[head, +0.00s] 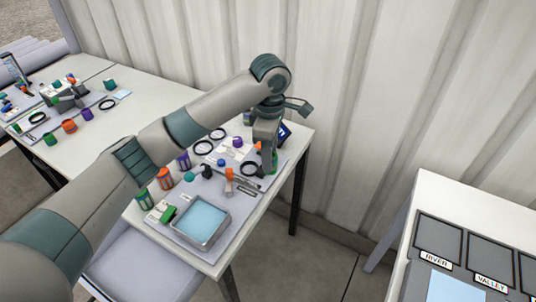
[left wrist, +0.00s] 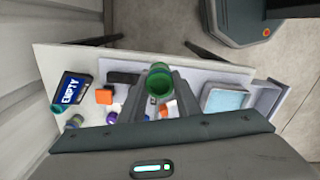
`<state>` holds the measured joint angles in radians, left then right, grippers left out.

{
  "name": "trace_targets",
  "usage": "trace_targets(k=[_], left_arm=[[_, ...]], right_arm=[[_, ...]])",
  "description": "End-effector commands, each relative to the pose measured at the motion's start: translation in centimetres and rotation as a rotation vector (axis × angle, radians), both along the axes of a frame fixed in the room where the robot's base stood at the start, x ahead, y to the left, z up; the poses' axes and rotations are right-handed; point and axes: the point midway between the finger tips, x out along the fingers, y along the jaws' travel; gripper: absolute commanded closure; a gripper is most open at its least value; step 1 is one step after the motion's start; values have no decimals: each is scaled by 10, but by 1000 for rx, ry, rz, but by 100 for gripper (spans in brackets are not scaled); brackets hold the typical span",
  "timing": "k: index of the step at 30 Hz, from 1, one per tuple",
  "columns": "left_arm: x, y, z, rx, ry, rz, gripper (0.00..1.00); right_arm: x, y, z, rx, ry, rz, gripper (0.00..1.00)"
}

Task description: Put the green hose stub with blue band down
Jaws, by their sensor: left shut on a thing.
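The green hose stub (left wrist: 158,85) is between the fingertips of my left gripper (left wrist: 160,101) in the left wrist view, its open end facing the camera. A blue-teal edge shows at its far side; the rest of the band is hidden. In the head view my left gripper (head: 267,148) points down over the far right end of the white table (head: 253,217), shut on the stub (head: 273,165), a small green patch by the fingers. I cannot tell whether the stub touches the surface below. My right gripper is in neither view.
A metal tray with pale blue inside (head: 203,221) stands at the table's near end. Black rings (head: 203,147), an orange stub (head: 165,180) and a purple stub (head: 183,160) lie around. An EMPTY sign (left wrist: 70,91) stands near the gripper. Another table with labelled panels (head: 490,254) is at right.

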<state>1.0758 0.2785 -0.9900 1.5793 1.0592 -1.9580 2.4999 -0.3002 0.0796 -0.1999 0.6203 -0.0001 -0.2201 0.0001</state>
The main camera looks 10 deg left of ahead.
Motion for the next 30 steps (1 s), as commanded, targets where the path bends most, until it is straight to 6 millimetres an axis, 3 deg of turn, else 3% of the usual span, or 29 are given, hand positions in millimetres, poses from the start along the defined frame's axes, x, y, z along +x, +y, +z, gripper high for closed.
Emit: trace_targets(k=[8,14,20,30], left_arm=[[-5,9,3,1,-2,-81,93],[-23,32,10,3,-2,-306,93],[-59,66,18,3,-2,-656,93],[-140,119,25,2,0,-1241,93]], right_arm=[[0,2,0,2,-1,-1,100],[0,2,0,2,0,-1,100],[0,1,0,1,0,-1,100],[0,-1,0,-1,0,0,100]])
